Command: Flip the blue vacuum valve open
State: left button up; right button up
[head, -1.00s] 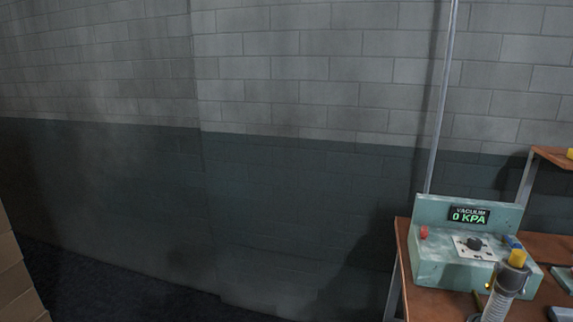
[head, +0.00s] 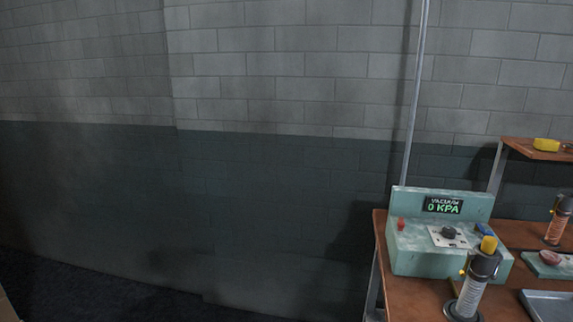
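The blue valve (head: 484,229) is a small blue piece at the right end of the top of a pale green vacuum unit (head: 415,258). The unit stands on a brown bench at the right of the head view. Its display (head: 443,206) reads "VACUUM 0 KPA". A black knob (head: 448,232) on a white plate and a red piece (head: 401,223) are also on its top. Neither of my grippers is in view.
The brown bench (head: 405,300) also holds a second torch (head: 559,219), a green board with a reddish round piece (head: 550,258) and a grey tray (head: 550,305). A raised shelf (head: 530,150) carries a yellow item (head: 546,144). The floor left of the bench is clear.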

aim_at(478, 227)
jog(key=z, duration=1.35)
